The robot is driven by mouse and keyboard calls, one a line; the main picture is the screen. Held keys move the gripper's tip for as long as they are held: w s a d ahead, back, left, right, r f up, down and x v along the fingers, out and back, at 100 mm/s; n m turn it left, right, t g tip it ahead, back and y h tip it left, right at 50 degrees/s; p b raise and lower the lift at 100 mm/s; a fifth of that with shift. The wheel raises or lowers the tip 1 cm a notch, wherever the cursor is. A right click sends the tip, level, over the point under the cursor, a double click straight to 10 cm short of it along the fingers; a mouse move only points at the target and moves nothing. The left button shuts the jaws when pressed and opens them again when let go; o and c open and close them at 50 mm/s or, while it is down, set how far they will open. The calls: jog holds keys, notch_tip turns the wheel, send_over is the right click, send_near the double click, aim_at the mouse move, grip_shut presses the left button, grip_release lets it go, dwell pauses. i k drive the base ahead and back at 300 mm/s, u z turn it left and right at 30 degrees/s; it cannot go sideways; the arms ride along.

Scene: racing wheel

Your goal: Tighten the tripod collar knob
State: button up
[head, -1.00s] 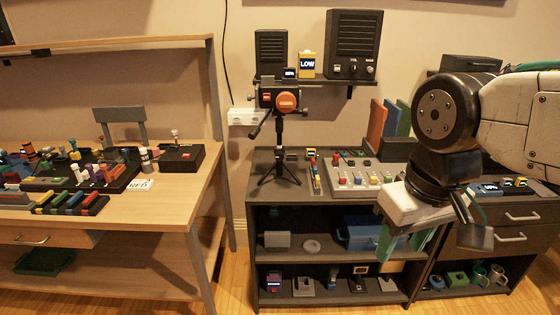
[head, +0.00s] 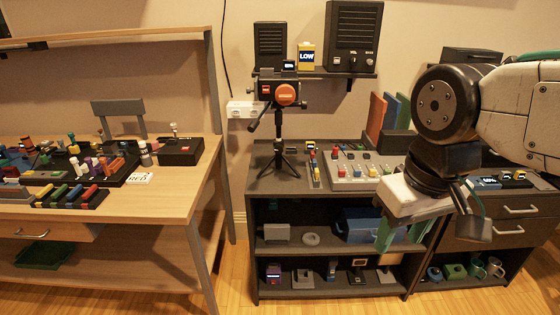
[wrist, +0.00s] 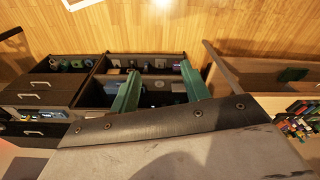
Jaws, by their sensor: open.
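A small black tripod (head: 279,145) stands upright on the dark cabinet top in the head view. Its head carries a dark device with a round orange knob (head: 286,94) facing me. Whether a separate collar knob sits on the tripod column is too small to tell. My gripper (head: 401,236) hangs to the right of the tripod and lower, in front of the cabinet. Its two green fingers are apart and empty, and they also show in the wrist view (wrist: 158,80). It touches neither the tripod nor the knob.
The dark cabinet (head: 262,182) holds several small items on its shelves. A panel with coloured knobs (head: 354,172) lies right of the tripod. A wall shelf (head: 330,74) with speakers is above. A cluttered wooden workbench (head: 185,199) stands left, with open floor between.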

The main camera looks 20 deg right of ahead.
aim_at(278, 149)
jog(key=u, duration=0.5)
jog(key=k, duration=0.65)
jog(key=u, duration=0.95)
jog(key=i, duration=1.2)
jog(key=z, duration=1.05)
jog(key=i, duration=0.35)
jog(key=z, duration=0.35)
